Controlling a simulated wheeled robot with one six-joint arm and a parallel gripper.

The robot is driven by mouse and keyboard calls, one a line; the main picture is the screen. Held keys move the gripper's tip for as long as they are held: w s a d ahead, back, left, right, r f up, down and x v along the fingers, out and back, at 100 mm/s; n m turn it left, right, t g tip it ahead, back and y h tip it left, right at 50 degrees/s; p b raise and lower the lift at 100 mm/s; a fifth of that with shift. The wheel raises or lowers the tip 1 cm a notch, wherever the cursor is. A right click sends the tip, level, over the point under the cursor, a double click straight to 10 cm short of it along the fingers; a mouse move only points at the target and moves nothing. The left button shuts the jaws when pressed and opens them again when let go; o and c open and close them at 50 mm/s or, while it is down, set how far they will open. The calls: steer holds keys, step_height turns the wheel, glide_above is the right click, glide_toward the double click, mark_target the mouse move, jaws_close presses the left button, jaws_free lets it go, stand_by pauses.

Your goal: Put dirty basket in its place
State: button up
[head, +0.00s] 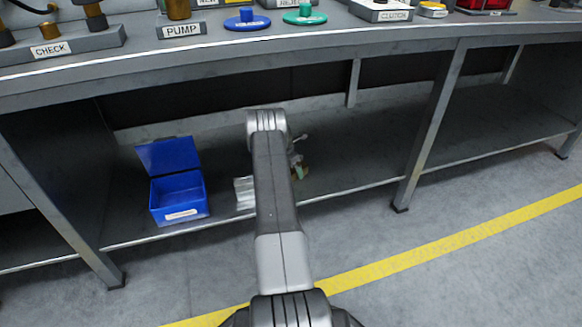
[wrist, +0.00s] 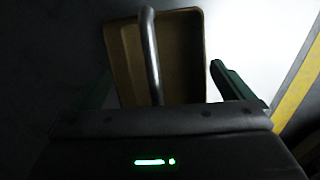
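A brown, tray-like basket (wrist: 183,55) with a curved metal handle (wrist: 151,50) lies ahead of my gripper (wrist: 160,70) in the wrist view. The two dark green fingers are wide apart, one on each side of the handle. Neither finger visibly touches the handle, whose near end is hidden behind the gripper body. In the head view my arm reaches to the lower shelf (head: 350,150) and hides most of the gripper and basket. Small green and brown bits show just right of the arm; I cannot tell what they belong to.
A blue box (head: 180,193) with its lid raised stands on the shelf left of my arm; its label is unreadable. A pale object (head: 244,192) lies beside the arm. Bench legs (head: 432,125) stand right. The workbench top (head: 345,38) overhangs the shelf. The right shelf is clear.

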steer(key=p+v, duration=0.4)
steer(key=v, duration=0.8)
steer(key=shift+r, duration=0.15)
steer(key=shift+d, duration=0.1)
